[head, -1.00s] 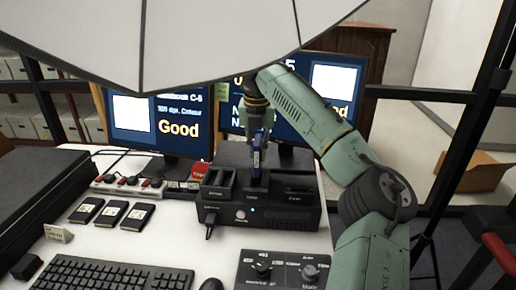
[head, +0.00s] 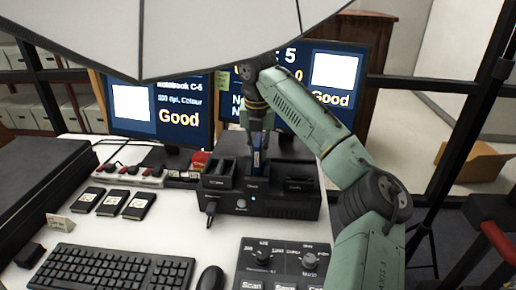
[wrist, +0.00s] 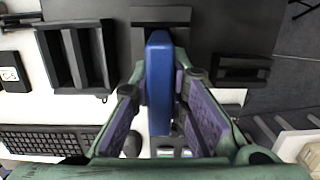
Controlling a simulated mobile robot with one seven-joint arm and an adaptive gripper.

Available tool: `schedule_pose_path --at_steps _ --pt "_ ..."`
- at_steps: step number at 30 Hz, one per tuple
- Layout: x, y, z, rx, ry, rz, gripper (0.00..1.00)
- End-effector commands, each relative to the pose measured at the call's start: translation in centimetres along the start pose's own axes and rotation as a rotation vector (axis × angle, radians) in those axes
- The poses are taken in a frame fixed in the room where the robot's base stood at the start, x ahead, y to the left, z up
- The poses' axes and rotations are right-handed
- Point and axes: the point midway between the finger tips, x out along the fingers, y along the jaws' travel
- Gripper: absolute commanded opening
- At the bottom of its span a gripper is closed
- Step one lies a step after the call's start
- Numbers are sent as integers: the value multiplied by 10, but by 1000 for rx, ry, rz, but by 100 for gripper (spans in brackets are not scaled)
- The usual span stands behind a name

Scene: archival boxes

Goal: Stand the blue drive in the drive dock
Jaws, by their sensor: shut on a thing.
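The blue drive (head: 256,159) is upright in my gripper (head: 259,148), at the middle bay of the black drive dock (head: 285,207). In the wrist view the drive (wrist: 158,85) stands edge-on between the two purple-padded fingers of my gripper (wrist: 160,105), which are shut on it. The dock's left bay (wrist: 76,58) and right bay (wrist: 242,68) show on either side, with no drive seen in them. The drive's lower end is close to the middle bay; I cannot tell whether it is inside the slot or just above it.
Several dark drives (head: 112,202) lie on the white desk left of the dock. A power strip (head: 140,176) is behind them. A keyboard (head: 105,272), a mouse (head: 211,279) and a control panel (head: 285,262) are in front. Two monitors (head: 160,110) stand behind.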

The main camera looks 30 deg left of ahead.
Motion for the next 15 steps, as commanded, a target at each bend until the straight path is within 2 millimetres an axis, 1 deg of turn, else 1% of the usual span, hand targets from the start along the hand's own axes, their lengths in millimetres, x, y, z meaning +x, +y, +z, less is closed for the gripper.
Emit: schedule_pose_path --at_steps 15 --pt "9 0 -1 0 -1 0 0"
